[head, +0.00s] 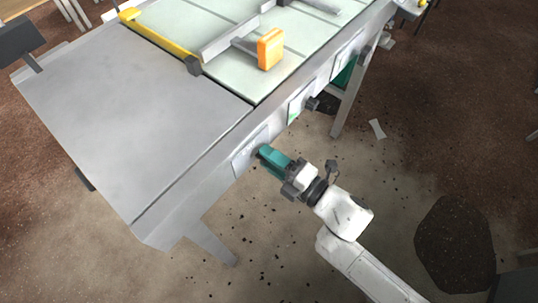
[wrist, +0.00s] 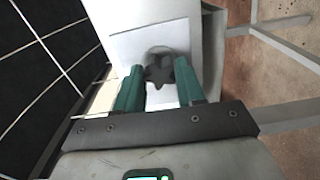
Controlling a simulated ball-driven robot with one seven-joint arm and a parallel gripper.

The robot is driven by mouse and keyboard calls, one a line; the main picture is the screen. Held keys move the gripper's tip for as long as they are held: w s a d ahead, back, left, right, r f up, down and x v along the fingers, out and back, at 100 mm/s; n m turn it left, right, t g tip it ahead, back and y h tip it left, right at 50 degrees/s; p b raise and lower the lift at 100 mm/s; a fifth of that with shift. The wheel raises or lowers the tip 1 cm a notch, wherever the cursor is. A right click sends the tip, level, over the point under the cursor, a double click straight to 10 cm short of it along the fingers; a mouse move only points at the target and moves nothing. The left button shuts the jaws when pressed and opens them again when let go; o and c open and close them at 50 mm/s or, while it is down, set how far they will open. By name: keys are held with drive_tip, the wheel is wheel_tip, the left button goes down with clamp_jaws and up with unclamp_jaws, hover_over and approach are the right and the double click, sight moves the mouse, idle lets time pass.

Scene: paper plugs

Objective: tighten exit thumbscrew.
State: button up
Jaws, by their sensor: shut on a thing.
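The exit thumbscrew (wrist: 160,71) is a dark grey lobed knob on a white plate (wrist: 150,45) on the side of the machine. My gripper (wrist: 161,82) has teal fingers, one on each side of the knob, and is shut on it. In the head view my gripper (head: 264,152) reaches the machine's side rail from the lower right, and its fingers mostly hide the knob there.
The grey machine table (head: 130,120) fills the upper left, with a yellow bar (head: 160,42) and an orange block (head: 270,48) on top. Another dark knob (head: 312,103) sits further along the rail. A table leg (head: 348,100) stands beyond. The floor (head: 300,250) has scattered dark bits and a dark patch (head: 455,245).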

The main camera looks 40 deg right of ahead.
drive_tip(key=m+p, duration=0.7)
drive_tip(key=m, duration=1)
drive_tip(key=shift+m, duration=0.3)
drive_tip(key=o, duration=1)
drive_tip(key=shift+s, duration=0.1)
drive_tip(key=p+v, duration=0.1)
drive_tip(key=v, duration=0.3)
